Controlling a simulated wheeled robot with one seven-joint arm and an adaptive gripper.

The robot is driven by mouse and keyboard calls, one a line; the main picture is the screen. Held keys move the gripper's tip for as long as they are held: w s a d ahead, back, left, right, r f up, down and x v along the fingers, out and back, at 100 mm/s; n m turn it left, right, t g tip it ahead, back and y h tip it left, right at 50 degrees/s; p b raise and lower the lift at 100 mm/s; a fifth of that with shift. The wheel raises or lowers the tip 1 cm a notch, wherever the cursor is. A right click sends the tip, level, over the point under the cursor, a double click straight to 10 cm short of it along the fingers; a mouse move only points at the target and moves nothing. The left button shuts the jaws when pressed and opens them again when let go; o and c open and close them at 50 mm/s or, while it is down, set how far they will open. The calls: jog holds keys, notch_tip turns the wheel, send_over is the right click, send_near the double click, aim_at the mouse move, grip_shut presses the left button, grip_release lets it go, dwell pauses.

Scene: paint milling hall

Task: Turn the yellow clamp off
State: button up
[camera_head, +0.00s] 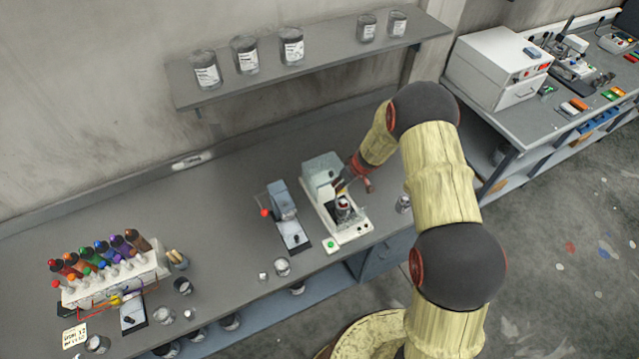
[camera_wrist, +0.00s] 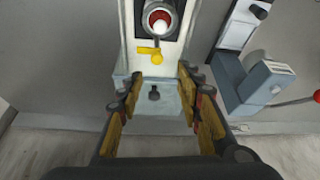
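The yellow clamp (camera_wrist: 152,54) is a small yellow lever with a rounded end. It sits on the white-and-grey machine just below a round cup (camera_wrist: 160,22) with a red inside and a white ball-like content. My gripper (camera_wrist: 160,78) is open and empty, its two fingers apart on either side of a grey block with a dark knob (camera_wrist: 154,94). The clamp lies beyond the fingertips, and I see no contact. In the head view the machine (camera_head: 322,172) stands on the bench with my gripper (camera_head: 352,180) at its right side; the clamp cannot be made out there.
A blue-grey press (camera_head: 284,203) with a red ball lever stands close to the machine. A bottle rack (camera_head: 110,285) is at the left. A shelf (camera_head: 330,58) with several cans hangs above. Small jars (camera_head: 282,267) stand near the front edge. The bench between rack and press is mostly clear.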

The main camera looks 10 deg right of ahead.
jog(key=s+a+r+n+y+b, duration=0.1)
jog(key=a+n+y, duration=0.1)
jog(key=a, duration=0.2)
jog(key=s+a+r+n+g+y+b, duration=0.1)
jog(key=s+a+n+y+b, duration=0.1)
jog(key=a, duration=0.3)
jog(key=shift+s+a+r+n+y, duration=0.25)
jog(key=shift+r+n+y, duration=0.15)
jog(key=shift+n+y, duration=0.15)
